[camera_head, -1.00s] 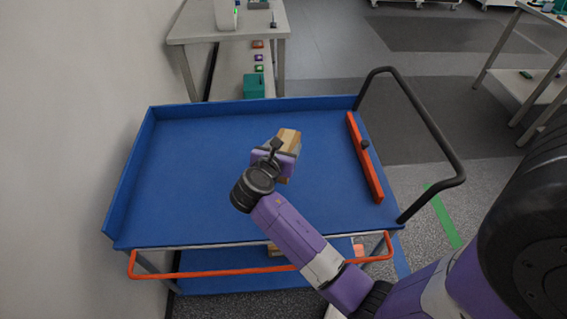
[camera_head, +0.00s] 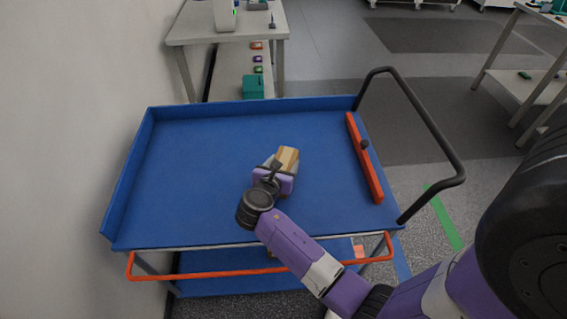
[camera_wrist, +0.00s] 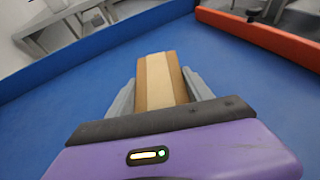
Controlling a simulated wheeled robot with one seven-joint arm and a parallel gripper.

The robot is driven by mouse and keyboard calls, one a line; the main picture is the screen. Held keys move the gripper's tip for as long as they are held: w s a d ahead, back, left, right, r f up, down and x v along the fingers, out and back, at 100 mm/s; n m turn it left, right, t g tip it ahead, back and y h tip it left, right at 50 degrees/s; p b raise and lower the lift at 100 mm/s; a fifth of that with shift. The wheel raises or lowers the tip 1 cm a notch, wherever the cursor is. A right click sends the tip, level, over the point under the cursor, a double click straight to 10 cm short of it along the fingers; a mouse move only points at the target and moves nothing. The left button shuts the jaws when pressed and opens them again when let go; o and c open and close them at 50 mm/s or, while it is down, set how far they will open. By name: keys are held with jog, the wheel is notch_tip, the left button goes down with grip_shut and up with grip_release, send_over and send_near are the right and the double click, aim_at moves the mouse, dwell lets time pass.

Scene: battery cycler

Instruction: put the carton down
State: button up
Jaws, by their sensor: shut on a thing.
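The carton (camera_head: 287,158) is a small brown box with a lighter tape stripe. My gripper (camera_head: 281,163) is shut on it, over the blue top of the cart (camera_head: 200,180). In the wrist view the carton (camera_wrist: 161,80) sits between the two grey fingers of my gripper (camera_wrist: 160,95), with blue deck around it. The near end of the carton is hidden by the gripper body. I cannot tell whether its underside touches the deck.
The cart has raised blue walls at the left and back. An orange bar (camera_head: 364,158) lies along its right side, by a black handle (camera_head: 430,130). The deck around the carton is clear. A grey table (camera_head: 255,28) stands behind.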

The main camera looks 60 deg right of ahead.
jog(key=o, duration=1.6)
jog(key=shift+o, duration=0.2)
jog(key=shift+r, duration=0.15)
jog(key=v, duration=1.2)
